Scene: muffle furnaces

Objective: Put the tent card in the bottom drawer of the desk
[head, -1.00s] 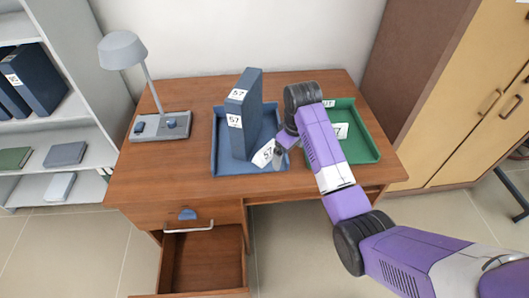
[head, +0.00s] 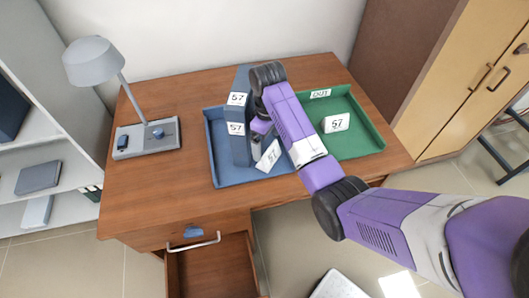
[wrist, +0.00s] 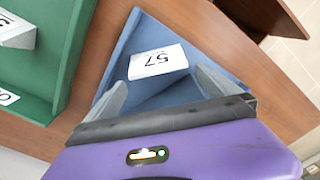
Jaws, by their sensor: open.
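A white tent card marked 57 (head: 268,157) sits tilted in the blue tray (head: 208,165), beside the tall blue binder (head: 238,140). It also shows in the wrist view (wrist: 157,62), just beyond my fingertips. My gripper (wrist: 161,78) is open, with one finger toward each side of the card. I cannot tell whether they touch it. A second white card marked 57 (head: 336,122) stands in the green tray (head: 365,140). The desk's bottom drawer (head: 210,268) is pulled out and its visible inside is empty; its front is cut off by the frame.
The upper drawer, with a metal handle (head: 193,244), is shut above the open one. A grey lamp (head: 148,137) stands at the desk's left. Shelves (head: 60,155) are on the left, a wooden cabinet (head: 455,75) on the right. Bare desktop (head: 150,200) lies at front left.

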